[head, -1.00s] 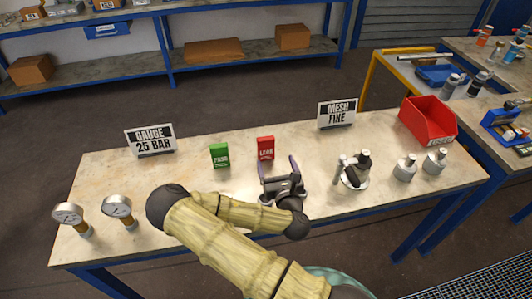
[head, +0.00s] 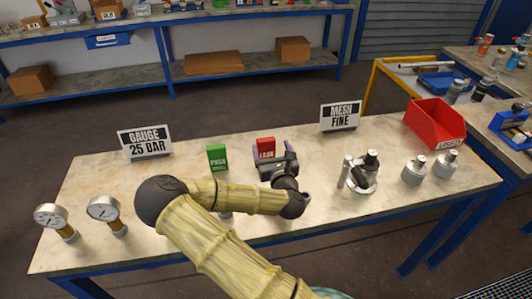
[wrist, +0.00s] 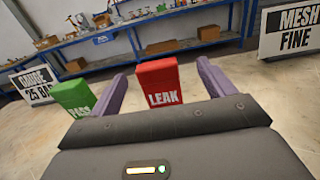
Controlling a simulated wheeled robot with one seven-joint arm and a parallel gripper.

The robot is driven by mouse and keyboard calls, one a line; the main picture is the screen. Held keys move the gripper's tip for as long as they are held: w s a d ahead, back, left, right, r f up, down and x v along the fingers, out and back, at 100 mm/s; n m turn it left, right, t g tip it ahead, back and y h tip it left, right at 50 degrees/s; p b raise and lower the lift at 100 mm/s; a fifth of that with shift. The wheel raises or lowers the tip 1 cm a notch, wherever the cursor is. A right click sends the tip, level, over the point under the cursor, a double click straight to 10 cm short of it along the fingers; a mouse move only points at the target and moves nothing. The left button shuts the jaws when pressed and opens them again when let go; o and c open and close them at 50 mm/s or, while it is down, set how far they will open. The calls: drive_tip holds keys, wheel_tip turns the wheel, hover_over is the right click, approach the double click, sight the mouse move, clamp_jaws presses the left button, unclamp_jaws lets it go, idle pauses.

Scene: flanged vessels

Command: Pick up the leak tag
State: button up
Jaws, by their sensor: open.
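The leak tag is a red upright block marked LEAK (head: 265,147) on the table, left of centre. In the wrist view the leak tag (wrist: 158,84) stands between the two purple fingers of my gripper (wrist: 163,88), with a gap on each side. My gripper (head: 277,158) is open and just in front of the tag, hiding its lower right part in the head view. The green PASS tag (head: 217,157) stands upright to the left; in the wrist view the PASS tag (wrist: 74,97) is outside the left finger.
Two gauges (head: 104,212) stand at the left end of the table. A flanged metal vessel (head: 362,175), metal canisters (head: 414,170) and a red bin (head: 435,122) are on the right. Signs GAUGE 25 BAR (head: 145,143) and MESH FINE (head: 340,117) stand at the back.

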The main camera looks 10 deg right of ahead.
sight(265, 138)
drive_tip(key=shift+w, duration=0.95)
drive_tip(key=shift+w+a+f+p, duration=0.2)
drive_tip(key=shift+w+p, duration=0.1)
drive_tip(key=shift+w, duration=1.05)
drive_tip(key=shift+w+a+f+p, duration=0.15)
drive_tip(key=shift+w+p, duration=0.1)
drive_tip(key=shift+w, duration=1.05)
drive_tip(key=shift+r, duration=0.1)
drive_tip(key=c, duration=1.1)
drive_tip(key=shift+o, duration=0.2)
drive_tip(key=shift+r, duration=0.1)
wheel_tip(265, 138, up, 10)
